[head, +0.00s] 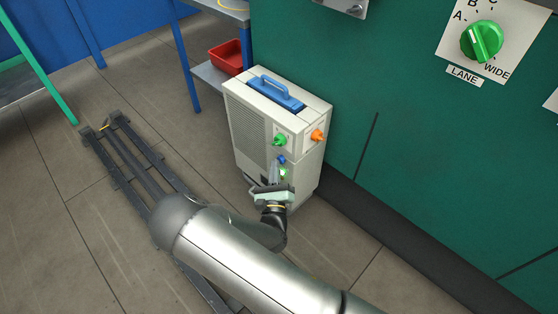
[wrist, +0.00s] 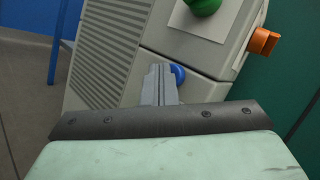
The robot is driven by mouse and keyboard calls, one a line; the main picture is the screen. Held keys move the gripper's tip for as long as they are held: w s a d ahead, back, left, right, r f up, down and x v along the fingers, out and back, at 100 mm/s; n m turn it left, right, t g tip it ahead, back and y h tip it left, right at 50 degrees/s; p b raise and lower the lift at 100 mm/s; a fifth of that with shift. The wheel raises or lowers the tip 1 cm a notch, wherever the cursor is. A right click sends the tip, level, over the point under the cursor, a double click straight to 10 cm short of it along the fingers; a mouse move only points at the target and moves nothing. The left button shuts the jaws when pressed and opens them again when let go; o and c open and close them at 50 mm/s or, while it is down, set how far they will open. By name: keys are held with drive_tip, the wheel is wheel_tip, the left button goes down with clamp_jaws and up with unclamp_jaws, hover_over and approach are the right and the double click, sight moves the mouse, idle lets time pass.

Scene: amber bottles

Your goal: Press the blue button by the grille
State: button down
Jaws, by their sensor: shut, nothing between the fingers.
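The blue button (head: 281,160) is a small round knob on the front of a pale grey cabinet (head: 246,140), to the right of its slatted grille (head: 247,131). In the wrist view the blue button (wrist: 178,74) shows just beyond my fingertips, partly hidden behind them. My gripper (head: 274,165) is shut and empty, close in front of the cabinet face just below the button. In the wrist view its closed fingers (wrist: 160,72) point at the panel beside the button's left edge. I cannot tell whether they touch it.
A green knob (head: 280,140) sits above the blue button, and an orange knob (head: 317,135) is on the cabinet's right side. A blue handle (head: 275,90) tops the cabinet. A green wall (head: 350,95) stands behind. A red bin (head: 227,58) is on a shelf. Floor at left is open beyond the rail.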

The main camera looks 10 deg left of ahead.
drive_tip(key=shift+s+a, duration=0.4)
drive_tip(key=shift+s, duration=0.2)
drive_tip(key=shift+s+p, duration=0.1)
drive_tip(key=shift+p, duration=0.2)
drive_tip(key=s+a, duration=0.1)
drive_tip(key=s, duration=0.1)
drive_tip(key=s+a+p, duration=0.1)
drive_tip(key=s, duration=0.1)
drive_tip(key=shift+a, duration=0.4)
drive_tip(key=shift+d, duration=0.1)
